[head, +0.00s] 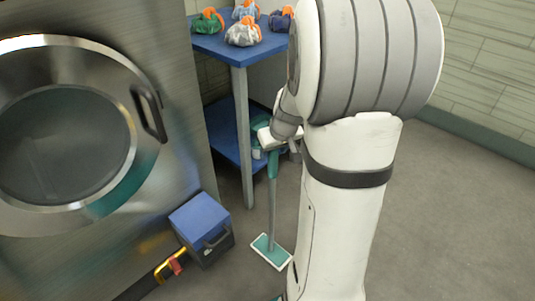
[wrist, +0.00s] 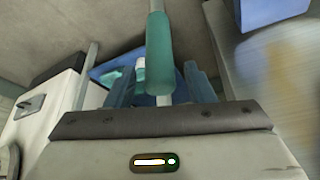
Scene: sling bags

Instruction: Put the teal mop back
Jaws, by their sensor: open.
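The teal mop stands upright on the floor in the head view, with its flat teal and white head (head: 270,252) below and its grey pole (head: 271,215) rising to a teal grip (head: 272,165). My gripper (head: 277,142) is at the top of the mop, beside or around the teal grip; the arm partly hides this area. In the wrist view the teal grip (wrist: 159,55) lies in line with the space between the two fingers of my open gripper (wrist: 162,82). I cannot tell whether either finger touches it.
A blue-topped shelf table (head: 215,42) with several sling bags (head: 243,32) stands behind the mop. A blue-lidded box (head: 203,225) sits left of the mop head. A large steel machine (head: 180,110) fills the left. The floor at right (head: 460,220) is clear.

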